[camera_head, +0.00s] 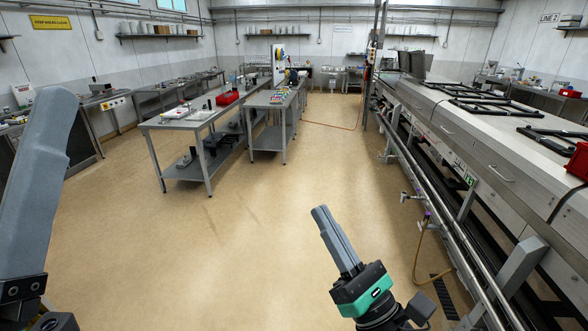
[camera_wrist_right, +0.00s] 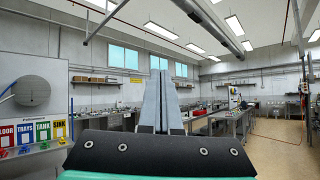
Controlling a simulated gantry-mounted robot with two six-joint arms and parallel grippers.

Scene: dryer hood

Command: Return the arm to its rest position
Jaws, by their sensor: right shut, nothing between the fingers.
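My right gripper (camera_head: 322,212) is in the lower middle of the head view, above the bare floor. Its two grey fingers lie together, pointing up and to the left, with nothing between them. In the right wrist view the fingers (camera_wrist_right: 160,85) stand side by side, shut and empty. A large grey finger of my left gripper (camera_head: 48,125) rises at the left edge of the head view, close to the camera. The left gripper shows only from the side, so its opening cannot be seen. Neither gripper visibly touches anything.
A long steel machine (camera_head: 485,155) with a front rail runs along the right. Steel tables (camera_head: 165,122) stand at centre left, one with a red bin (camera_head: 227,98). A yellow hose (camera_head: 418,255) hangs by the machine. The tan floor (camera_head: 255,235) between is clear.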

